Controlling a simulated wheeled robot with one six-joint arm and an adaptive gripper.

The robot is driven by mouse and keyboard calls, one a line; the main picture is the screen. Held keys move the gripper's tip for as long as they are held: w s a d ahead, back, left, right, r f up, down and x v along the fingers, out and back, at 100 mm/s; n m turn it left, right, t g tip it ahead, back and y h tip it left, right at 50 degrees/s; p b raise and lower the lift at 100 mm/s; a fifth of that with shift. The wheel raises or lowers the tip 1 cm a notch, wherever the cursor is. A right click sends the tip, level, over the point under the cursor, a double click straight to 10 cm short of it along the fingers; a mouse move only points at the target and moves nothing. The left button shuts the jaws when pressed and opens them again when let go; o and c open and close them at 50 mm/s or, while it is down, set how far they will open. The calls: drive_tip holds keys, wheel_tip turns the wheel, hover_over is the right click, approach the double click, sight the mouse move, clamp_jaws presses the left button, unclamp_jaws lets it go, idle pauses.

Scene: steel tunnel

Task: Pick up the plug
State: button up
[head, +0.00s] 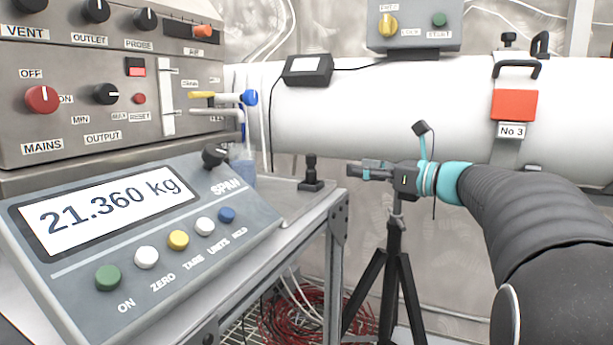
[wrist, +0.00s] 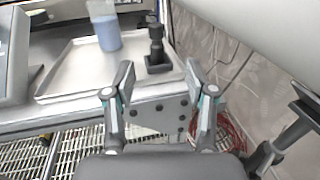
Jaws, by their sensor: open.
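The black plug (head: 311,174) stands upright on a square base on a metal tray, near the tray's right edge in the head view. In the wrist view the plug (wrist: 157,52) stands just beyond the fingertips, roughly centred between them. My gripper (head: 354,170) is to the right of the plug in the head view, at about its height and apart from it. In the wrist view my gripper (wrist: 158,80) has its two fingers spread with nothing between them.
A beaker of blue liquid (wrist: 108,32) stands on the tray (wrist: 75,72), left of the plug. A scale (head: 130,215) reading 21.360 kg fills the front left. A black tripod (head: 395,275) stands below my gripper. A white pipe (head: 400,105) runs behind.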

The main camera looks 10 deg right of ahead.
sight(311, 160)
drive_tip(key=x, duration=0.8)
drive_tip(key=shift+a, duration=0.15)
drive_tip(key=shift+b+x, duration=0.55)
drive_tip(key=shift+x, duration=2.1)
drive_tip(key=shift+s+a, duration=0.15)
drive_tip(key=shift+a, duration=0.05)
clamp_jaws()
